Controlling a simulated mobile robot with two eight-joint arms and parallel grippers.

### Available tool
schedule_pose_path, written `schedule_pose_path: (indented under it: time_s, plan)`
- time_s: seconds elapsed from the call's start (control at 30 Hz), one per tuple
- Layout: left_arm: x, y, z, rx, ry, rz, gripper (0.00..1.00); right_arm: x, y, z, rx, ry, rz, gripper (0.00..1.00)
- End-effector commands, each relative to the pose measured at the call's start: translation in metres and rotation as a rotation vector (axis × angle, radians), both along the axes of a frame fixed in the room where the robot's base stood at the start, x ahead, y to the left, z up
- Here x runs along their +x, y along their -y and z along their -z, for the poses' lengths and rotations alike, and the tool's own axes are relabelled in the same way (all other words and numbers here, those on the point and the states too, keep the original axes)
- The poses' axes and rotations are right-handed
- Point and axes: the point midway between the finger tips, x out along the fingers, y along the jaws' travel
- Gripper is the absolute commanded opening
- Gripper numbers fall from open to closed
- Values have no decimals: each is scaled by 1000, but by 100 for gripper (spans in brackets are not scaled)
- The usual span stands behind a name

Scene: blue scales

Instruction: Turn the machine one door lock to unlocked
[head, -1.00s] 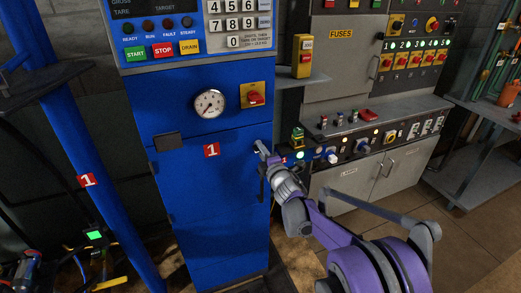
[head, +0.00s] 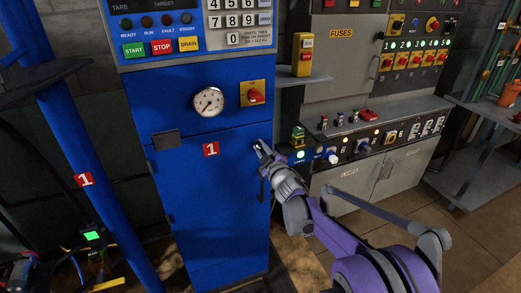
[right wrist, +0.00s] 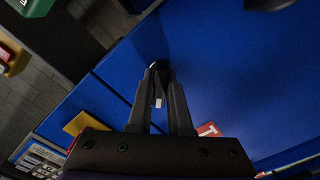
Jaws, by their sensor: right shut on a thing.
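The blue machine one door (head: 212,205) carries a red label with a white 1 (head: 211,150); it is shut. My right gripper (head: 261,148) is at the door's upper right edge, where the lock is. In the right wrist view the fingertips (right wrist: 160,76) are closed around the small dark door lock (right wrist: 160,65) on the blue panel. The fingers hide most of the lock, so I cannot read whether it is locked or unlocked. My left gripper is not in view.
A black handle (head: 263,188) hangs below the gripper at the door edge. Above the door are a gauge (head: 209,101) and a red switch on a yellow plate (head: 253,94). A grey control console (head: 372,150) stands close on the right.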

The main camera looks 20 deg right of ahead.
Motion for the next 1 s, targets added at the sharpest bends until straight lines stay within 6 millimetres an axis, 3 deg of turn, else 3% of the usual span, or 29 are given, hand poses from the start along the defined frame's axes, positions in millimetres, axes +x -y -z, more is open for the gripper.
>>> schedule_pose_path:
  time_s: [0.6, 1.0]
  plan:
    - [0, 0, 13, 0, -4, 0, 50, 0, 2, 0, 560, 32, 1, 0]
    - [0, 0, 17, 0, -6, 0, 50, 0, 2, 0, 772, 44, 1, 0]
